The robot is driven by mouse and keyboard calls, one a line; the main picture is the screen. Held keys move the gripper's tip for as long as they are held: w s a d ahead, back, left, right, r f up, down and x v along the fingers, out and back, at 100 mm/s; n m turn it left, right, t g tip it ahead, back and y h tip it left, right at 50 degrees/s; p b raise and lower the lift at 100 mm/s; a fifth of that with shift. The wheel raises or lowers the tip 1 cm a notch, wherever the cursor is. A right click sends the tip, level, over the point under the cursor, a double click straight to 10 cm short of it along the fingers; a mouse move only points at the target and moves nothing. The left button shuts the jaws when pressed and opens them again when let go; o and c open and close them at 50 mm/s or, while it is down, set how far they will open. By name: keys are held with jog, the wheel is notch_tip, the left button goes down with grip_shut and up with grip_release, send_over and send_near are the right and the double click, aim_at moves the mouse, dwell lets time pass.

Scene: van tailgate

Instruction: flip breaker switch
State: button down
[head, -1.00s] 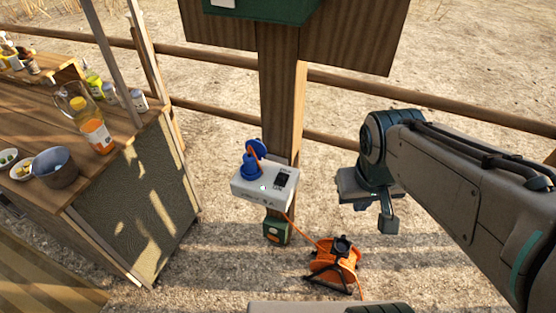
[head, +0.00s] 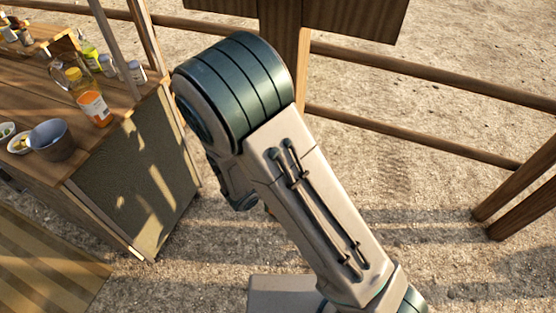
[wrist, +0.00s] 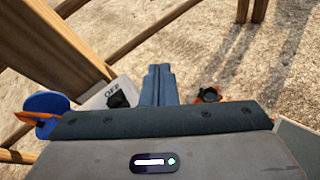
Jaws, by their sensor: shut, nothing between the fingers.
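In the wrist view the light grey breaker box (wrist: 97,97) is at the left, partly cut off below by my gripper's body. Its black switch (wrist: 117,100) sits beside a printed "OFF" label; I cannot tell which way the switch is set. A blue plug with its cap (wrist: 45,103) and an orange cable are at the box's left end. My gripper (wrist: 158,70) is shut and empty, its fingers just right of the switch and apart from it in the picture. In the head view my arm hides the box, the switch and the gripper.
A wooden post (wrist: 55,45) rises behind the box. An orange cable reel (wrist: 208,95) lies on the ground to the right. In the head view a wooden counter (head: 35,180) with bottles and bowls stands at the left, and fence rails (head: 420,75) run behind. Sandy ground at the right is open.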

jog(key=a+f+n+t+y, duration=0.4)
jog(key=a+f+n, duration=0.3)
jog(key=a+n, duration=0.1)
jog(key=shift+a, duration=0.6)
jog(key=shift+w+d, duration=0.1)
jog(key=shift+w, duration=0.05)
jog(key=x, duration=0.9)
jog(key=shift+w+f+p, duration=0.2)
jog(key=shift+w+p, duration=0.15)
jog(key=shift+p, duration=0.05)
